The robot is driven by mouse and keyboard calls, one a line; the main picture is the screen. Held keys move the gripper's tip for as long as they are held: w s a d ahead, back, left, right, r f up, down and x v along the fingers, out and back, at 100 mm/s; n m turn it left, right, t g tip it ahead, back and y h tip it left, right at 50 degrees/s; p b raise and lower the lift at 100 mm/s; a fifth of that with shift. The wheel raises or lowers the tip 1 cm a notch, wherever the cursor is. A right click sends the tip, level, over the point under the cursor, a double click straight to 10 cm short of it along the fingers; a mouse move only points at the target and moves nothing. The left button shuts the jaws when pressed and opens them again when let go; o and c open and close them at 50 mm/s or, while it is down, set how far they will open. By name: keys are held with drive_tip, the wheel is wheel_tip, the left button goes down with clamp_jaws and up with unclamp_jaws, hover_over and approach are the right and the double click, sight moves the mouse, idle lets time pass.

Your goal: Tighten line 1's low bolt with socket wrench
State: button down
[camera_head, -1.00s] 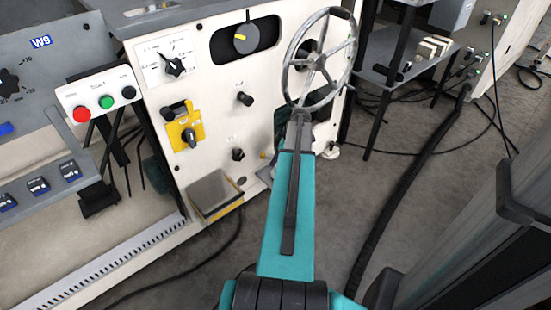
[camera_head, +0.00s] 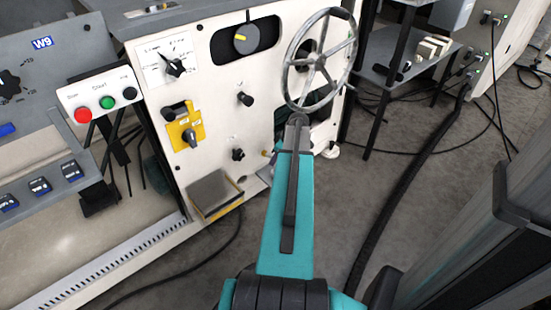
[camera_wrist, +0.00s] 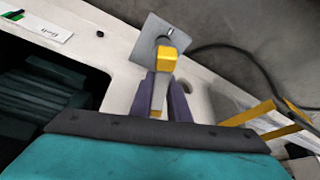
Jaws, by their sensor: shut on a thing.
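In the wrist view my gripper (camera_wrist: 162,82) has its two dark fingers shut on a tool with a yellow head and a grey shaft, which looks like the socket wrench (camera_wrist: 168,62). The yellow head lies in front of a square grey plate (camera_wrist: 150,38) on the white machine side. In the head view my teal arm hides the gripper, the wrench and the plate.
The white panel (camera_head: 215,125) carries a large handwheel (camera_head: 319,62), a yellow switch plate (camera_head: 184,131) and knobs. A grey pedal box (camera_head: 213,192) stands low at its left. A black cable (camera_head: 408,185) crosses the floor at right. Dark ribbed parts fill an opening (camera_wrist: 45,95).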

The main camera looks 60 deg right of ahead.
drive_tip(key=shift+m, duration=0.3)
drive_tip(key=shift+a+m+h, duration=0.1)
drive_tip(key=shift+m+h, duration=0.3)
drive_tip(key=shift+m, duration=0.5)
drive_tip(key=shift+m+p, duration=0.3)
drive_tip(key=shift+p, duration=0.1)
drive_tip(key=shift+m+h, duration=0.5)
drive_tip(key=shift+m, duration=0.3)
drive_tip(key=shift+p, duration=0.35)
